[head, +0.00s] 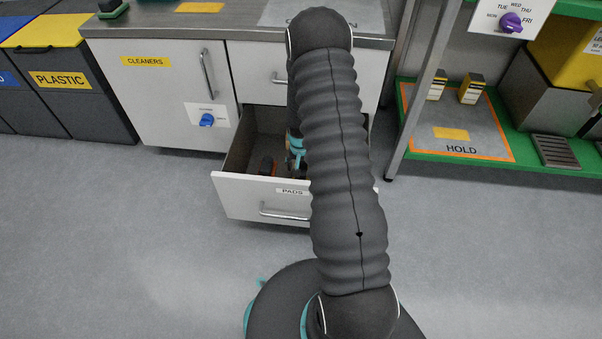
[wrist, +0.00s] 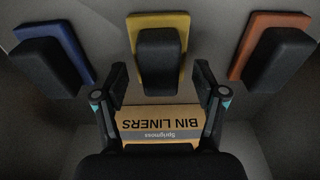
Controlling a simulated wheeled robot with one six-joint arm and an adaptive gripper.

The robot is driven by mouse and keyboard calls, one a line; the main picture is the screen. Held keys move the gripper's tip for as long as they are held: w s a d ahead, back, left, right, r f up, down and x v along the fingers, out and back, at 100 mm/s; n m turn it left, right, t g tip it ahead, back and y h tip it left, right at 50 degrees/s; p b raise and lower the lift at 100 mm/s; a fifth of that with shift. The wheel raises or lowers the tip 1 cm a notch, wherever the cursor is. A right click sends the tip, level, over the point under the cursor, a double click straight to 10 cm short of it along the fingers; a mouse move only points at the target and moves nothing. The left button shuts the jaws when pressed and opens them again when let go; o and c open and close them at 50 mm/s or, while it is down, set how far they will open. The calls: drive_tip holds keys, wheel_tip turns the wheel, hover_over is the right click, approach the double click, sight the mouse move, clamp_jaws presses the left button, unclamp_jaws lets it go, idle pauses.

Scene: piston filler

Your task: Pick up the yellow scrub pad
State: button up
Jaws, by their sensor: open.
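The yellow scrub pad (wrist: 158,19) lies at the top centre of the wrist view, with a black block-shaped grip on it. My gripper (wrist: 161,76) is open, its two fingers spread left and right of the near end of that grip, with nothing held. In the head view my gripper (head: 296,150) is inside the open drawer marked PADS (head: 240,194), partly hidden by my arm. The yellow pad cannot be seen in the head view.
A blue pad (wrist: 72,45) lies left and an orange pad (wrist: 262,27) right of the yellow one, both with black grips. A BIN LINERS box (wrist: 160,122) lies below the gripper. Drawer walls surround them. A green shelf (head: 540,172) stands at right.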

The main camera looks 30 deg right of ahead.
sight(301, 167)
drive_tip(key=shift+w+f, duration=0.1)
drive_tip(key=shift+f, duration=0.65)
drive_tip(key=c, duration=1.2)
drive_tip(key=shift+c, duration=0.2)
wheel_tip(301, 167, up, 10)
drive_tip(key=shift+r+p, duration=0.1)
drive_tip(key=shift+p, duration=0.6)
